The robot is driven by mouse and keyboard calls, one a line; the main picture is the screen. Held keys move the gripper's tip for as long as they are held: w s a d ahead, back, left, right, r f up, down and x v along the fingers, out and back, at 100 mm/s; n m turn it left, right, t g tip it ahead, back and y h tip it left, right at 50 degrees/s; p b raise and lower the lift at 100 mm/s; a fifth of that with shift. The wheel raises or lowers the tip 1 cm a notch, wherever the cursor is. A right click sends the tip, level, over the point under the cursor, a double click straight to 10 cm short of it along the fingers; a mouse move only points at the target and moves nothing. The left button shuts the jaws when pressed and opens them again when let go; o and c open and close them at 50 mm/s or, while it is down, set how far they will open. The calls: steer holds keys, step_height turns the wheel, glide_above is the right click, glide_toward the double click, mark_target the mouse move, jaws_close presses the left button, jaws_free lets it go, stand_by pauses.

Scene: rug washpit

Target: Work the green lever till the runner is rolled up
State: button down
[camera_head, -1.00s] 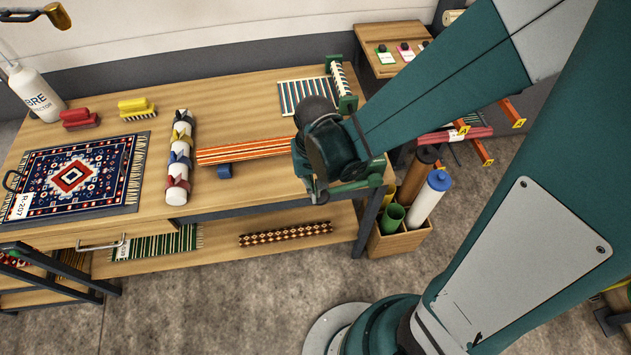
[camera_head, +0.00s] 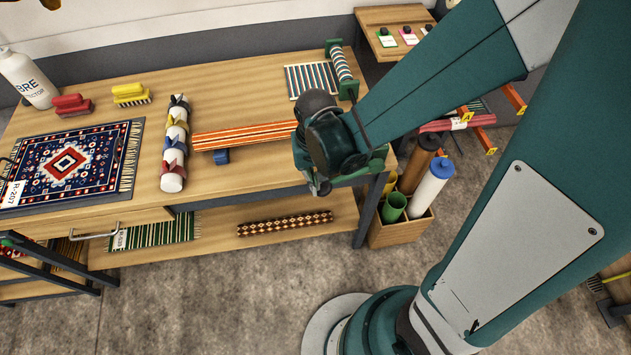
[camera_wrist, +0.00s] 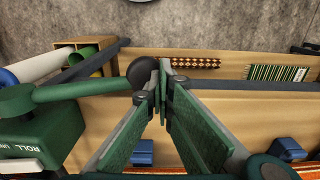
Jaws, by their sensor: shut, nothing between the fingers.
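The runner (camera_head: 245,135), orange with pale stripes, lies flat on the table. The green lever (camera_wrist: 95,88) extends from a green housing (camera_wrist: 45,130) marked "ROLL" and ends in a black ball knob (camera_wrist: 141,72). My gripper (camera_wrist: 162,88) is shut and empty, its fingertips just beside the knob on its right; whether they touch it I cannot tell. In the head view my gripper (camera_head: 322,190) is at the table's front right edge, and my wrist hides the lever.
A blue block (camera_head: 221,156) sits by the runner's front edge. A pale roll with colored ties (camera_head: 175,145) and a patterned rug (camera_head: 65,165) lie to the left. A bin of tubes (camera_head: 400,232) stands right of the table. The lower shelf (camera_head: 205,240) holds rolled and flat rugs.

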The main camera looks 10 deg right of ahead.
steer(key=shift+s, duration=0.15)
steer(key=a+r+p, duration=0.4)
steer(key=a+r, duration=0.1)
steer(key=r, duration=0.8)
steer(key=shift+p, duration=0.3)
stand_by(0.9)
steer(key=d+r+y+p, duration=0.4)
steer(key=d+r+p, duration=0.4)
steer(key=d+r, duration=0.6)
steer(key=shift+d+y, duration=0.25)
steer(key=shift+y, duration=0.15)
stand_by(0.4)
steer(key=shift+f, duration=0.15)
